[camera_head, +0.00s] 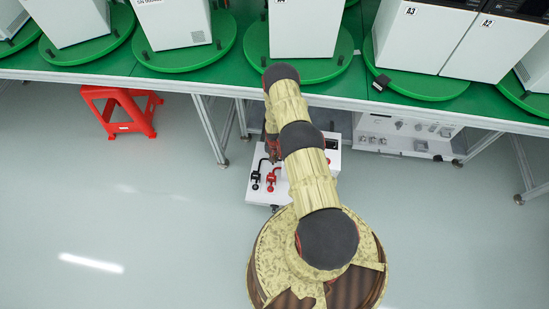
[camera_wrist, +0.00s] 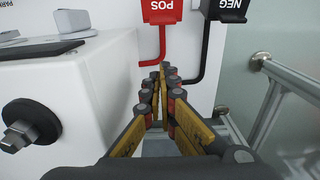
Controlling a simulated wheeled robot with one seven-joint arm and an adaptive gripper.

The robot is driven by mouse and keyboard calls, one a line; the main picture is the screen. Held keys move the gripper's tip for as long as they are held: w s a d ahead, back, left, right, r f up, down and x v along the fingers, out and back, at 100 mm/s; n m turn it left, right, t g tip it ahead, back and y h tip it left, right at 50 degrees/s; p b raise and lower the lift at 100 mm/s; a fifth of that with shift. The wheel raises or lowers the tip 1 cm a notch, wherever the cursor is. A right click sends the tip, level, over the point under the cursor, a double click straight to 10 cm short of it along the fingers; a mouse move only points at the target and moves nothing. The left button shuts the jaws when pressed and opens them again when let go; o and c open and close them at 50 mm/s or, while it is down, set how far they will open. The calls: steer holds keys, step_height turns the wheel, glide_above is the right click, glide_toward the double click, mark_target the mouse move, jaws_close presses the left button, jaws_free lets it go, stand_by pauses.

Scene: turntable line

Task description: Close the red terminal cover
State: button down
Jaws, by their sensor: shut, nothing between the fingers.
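The red terminal cover (camera_wrist: 164,10), marked POS, is at the top of the wrist view, cut off by the frame edge. A red lead or arm bends down from it. In the head view the red terminal part (camera_head: 272,180) sits on the white unit (camera_head: 254,193). Whether the cover stands open or closed I cannot tell. My gripper (camera_wrist: 165,68) is shut and empty, its fingertips below the cover in the picture, between the red and black leads; contact is unclear. In the head view, my gripper is mostly hidden by my arm.
A black cover (camera_wrist: 226,9) marked NEG is right of the red one. Metal frame bars (camera_wrist: 268,98) are at right. A green bench (camera_head: 190,78) spans the back; a red stool (camera_head: 121,108) stands left.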

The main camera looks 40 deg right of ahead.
steer(key=shift+s+a+f+b, duration=0.4)
steer(key=shift+s+a+b, duration=0.05)
steer(key=shift+s+a, duration=0.25)
steer(key=shift+s+a+f+b, duration=0.4)
steer(key=shift+s+a, duration=0.15)
steer(key=shift+a, duration=0.15)
steer(key=shift+r, duration=0.1)
